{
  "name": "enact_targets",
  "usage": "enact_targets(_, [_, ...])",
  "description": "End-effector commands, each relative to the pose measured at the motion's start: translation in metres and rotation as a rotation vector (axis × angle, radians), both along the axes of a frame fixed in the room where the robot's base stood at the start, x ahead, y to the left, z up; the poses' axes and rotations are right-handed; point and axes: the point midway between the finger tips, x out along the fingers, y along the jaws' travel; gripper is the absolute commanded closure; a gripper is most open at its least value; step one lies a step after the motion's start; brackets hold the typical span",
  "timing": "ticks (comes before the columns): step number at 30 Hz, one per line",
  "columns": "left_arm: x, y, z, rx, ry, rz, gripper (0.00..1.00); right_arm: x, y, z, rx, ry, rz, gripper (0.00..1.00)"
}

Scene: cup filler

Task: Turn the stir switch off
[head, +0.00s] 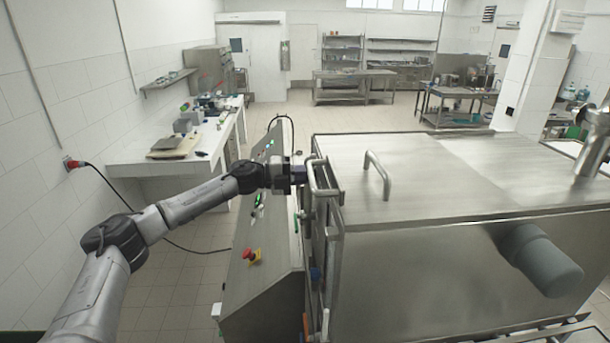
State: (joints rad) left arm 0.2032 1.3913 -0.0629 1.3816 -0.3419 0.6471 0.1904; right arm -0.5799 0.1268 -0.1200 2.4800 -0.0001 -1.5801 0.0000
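The control panel (262,230) is a sloped metal console at the left end of the steel machine (430,180). A red emergency knob on a yellow base (251,256) sits on its near part. Small green controls (258,200) lie further up, and small lights show near its far end. I cannot tell which control is the stir switch; it may be hidden behind my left gripper. My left gripper (298,174) is over the far part of the panel, close to the machine's handle bars. Its fingers are too small and dark to tell open from shut. My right gripper is not in view.
Upright metal handle bars (330,225) stand just right of the panel. A lid handle (377,175) rises from the machine top. A grey cylinder (545,262) juts from its front. A white counter (180,150) with small items stands left. A cable (110,185) hangs from the wall socket.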

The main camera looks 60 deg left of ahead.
Motion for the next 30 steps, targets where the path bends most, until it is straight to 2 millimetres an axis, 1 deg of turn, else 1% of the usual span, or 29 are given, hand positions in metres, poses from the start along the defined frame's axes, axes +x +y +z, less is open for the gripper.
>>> enact_targets(2, [0.0,0.0,0.0,-0.005,0.001,0.0,1.0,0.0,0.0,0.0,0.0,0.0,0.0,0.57])
enact_targets(3, [0.0,0.0,0.0,-0.005,0.001,0.0,0.83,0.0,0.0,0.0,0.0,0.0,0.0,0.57])
enact_targets(10, [0.0,0.0,0.0,-0.002,0.0,0.0,0.62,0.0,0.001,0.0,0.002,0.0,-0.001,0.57])
enact_targets(20, [-0.001,0.001,-0.001,-0.002,0.001,0.001,0.62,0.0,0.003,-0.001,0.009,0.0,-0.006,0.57])
enact_targets(30, [-0.014,0.009,-0.005,-0.002,0.005,0.006,0.62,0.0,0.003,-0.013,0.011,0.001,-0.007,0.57])
